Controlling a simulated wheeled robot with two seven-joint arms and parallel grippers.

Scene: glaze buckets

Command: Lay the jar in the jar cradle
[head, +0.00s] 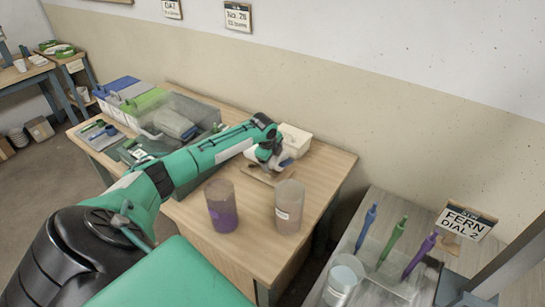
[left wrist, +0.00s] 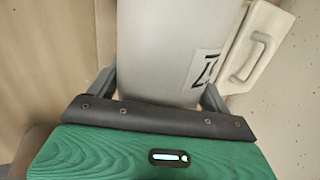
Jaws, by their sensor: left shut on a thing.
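My left gripper (head: 268,158) is over the far right part of the wooden table. It is shut on the jar, a pale grey cylinder (left wrist: 178,45) with a black-marked label, which fills the space between the fingers in the left wrist view. In the head view the gripper mostly hides the jar. A low tan wooden piece (head: 258,179) lies just below the gripper; it may be the jar cradle, but its shape is largely hidden. I cannot tell whether the jar touches it. My right gripper is not in view.
A white box (head: 295,141) stands close behind the gripper; its handle shows in the left wrist view (left wrist: 252,58). A purple-filled bucket (head: 222,208) and a pinkish labelled bucket (head: 289,207) stand nearer. Bins (head: 150,100) crowd the left. A side table holds upright coloured tools (head: 393,240).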

